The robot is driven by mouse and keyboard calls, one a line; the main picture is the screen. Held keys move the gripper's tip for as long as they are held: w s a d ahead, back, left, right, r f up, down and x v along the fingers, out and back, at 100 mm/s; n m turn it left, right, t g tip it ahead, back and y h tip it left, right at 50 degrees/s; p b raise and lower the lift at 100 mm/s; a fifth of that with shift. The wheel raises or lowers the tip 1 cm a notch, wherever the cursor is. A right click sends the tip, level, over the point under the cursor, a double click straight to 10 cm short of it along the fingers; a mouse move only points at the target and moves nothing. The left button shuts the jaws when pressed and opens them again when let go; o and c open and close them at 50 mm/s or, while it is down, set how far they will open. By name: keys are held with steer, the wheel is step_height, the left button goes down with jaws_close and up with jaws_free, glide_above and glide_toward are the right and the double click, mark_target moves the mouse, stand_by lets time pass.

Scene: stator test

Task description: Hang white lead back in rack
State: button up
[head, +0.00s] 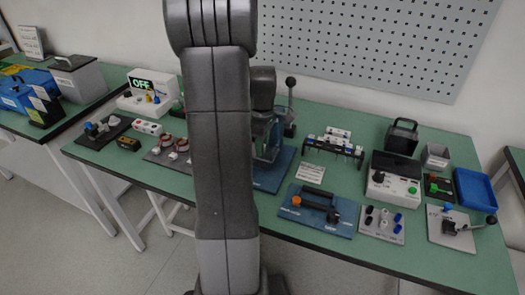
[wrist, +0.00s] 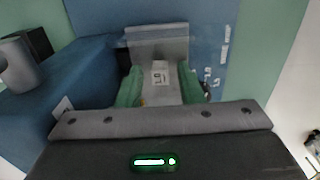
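A black rack (head: 333,148) stands right of my arm in the head view, with several small light and dark pieces along its top. I cannot tell which piece, if any, is the white lead. In the wrist view my gripper (wrist: 160,84) has two green fingers standing apart. A grey part with a small white label (wrist: 160,74) shows between and beyond them; I see no clear grip on it. In the head view my arm hides part of the bench, and the fingertips cannot be made out near the blue stand.
On the green bench, a blue-based fixture (head: 317,211), a white control box (head: 393,185), a blue tray (head: 475,189) and a socket board (head: 382,224) stand right of my arm. A white OFF box (head: 145,97) stands left. In the wrist view, blue bodywork (wrist: 60,85) lies close on the left.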

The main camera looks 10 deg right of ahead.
jaws_close()
steer(key=shift+r, duration=0.1)
steer(key=shift+r+p, duration=2.3)
steer(key=shift+r, duration=0.55)
steer(key=shift+f, duration=0.1)
